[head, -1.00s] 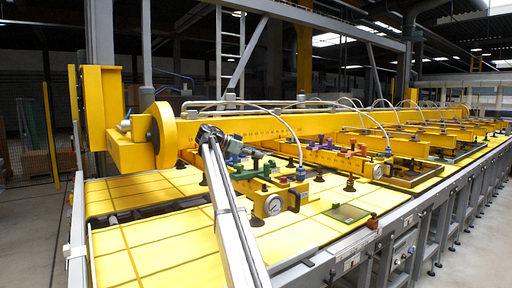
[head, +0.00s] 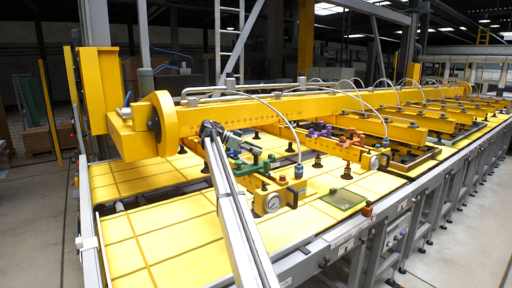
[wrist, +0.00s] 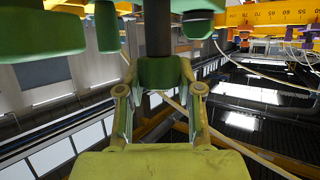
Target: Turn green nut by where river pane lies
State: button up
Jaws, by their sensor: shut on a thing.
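In the wrist view my gripper (wrist: 160,92) has its two fingers on either side of a green nut (wrist: 160,73), closed on it. The nut sits on a dark vertical stem, with other green parts above it. In the head view my gripper (head: 211,130) is at the left end of the green arm (head: 242,168) of the near yellow lifter beam; the gripped nut cannot be made out there. A greenish glass pane (head: 344,199) lies flat on the yellow table at the near side, right of the near gauge.
The near beam carries a round gauge (head: 271,202) and blue caps (head: 299,171). Purple parts (head: 320,129) sit on the beam behind. White hoses (head: 262,103) arch over the long yellow main beam (head: 250,110). A red block (head: 367,209) stands beside the pane.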

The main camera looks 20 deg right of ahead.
jog(key=shift+s+f, duration=0.1)
jog(key=shift+f, duration=0.1)
jog(key=o, duration=1.2)
jog(key=shift+r, duration=0.1)
jog(key=n+t+b, duration=0.1)
jog(key=b, duration=0.4)
jog(key=shift+f, duration=0.3)
jog(key=n+t+b, duration=0.2)
jog(key=b, duration=0.6)
jog(key=shift+t+h, duration=0.3)
jog(key=shift+h, duration=0.1)
jog(key=shift+b, duration=0.55)
